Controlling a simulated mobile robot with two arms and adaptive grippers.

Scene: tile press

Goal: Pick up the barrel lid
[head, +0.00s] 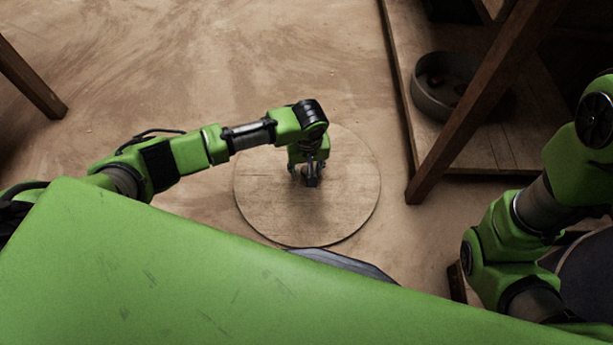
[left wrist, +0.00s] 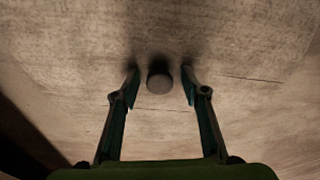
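The barrel lid (head: 270,205) is a round flat wooden disc in the middle of the head view. Its wooden surface fills much of the left wrist view (left wrist: 230,110). A small round knob (left wrist: 159,80) stands on it. My left gripper (head: 307,180) is over the lid, pointing down. In the left wrist view its two fingers (left wrist: 159,88) are apart, one on each side of the knob, with a gap on both sides. In the head view the gripper hides most of the knob. My right arm is at the right edge; its gripper is not in view.
A wooden shelf frame (head: 440,160) stands right of the lid, with a grey round bowl (head: 432,102) on it. A wooden leg (head: 32,84) shows at the upper left. The floor (head: 190,60) left of and beyond the lid is clear.

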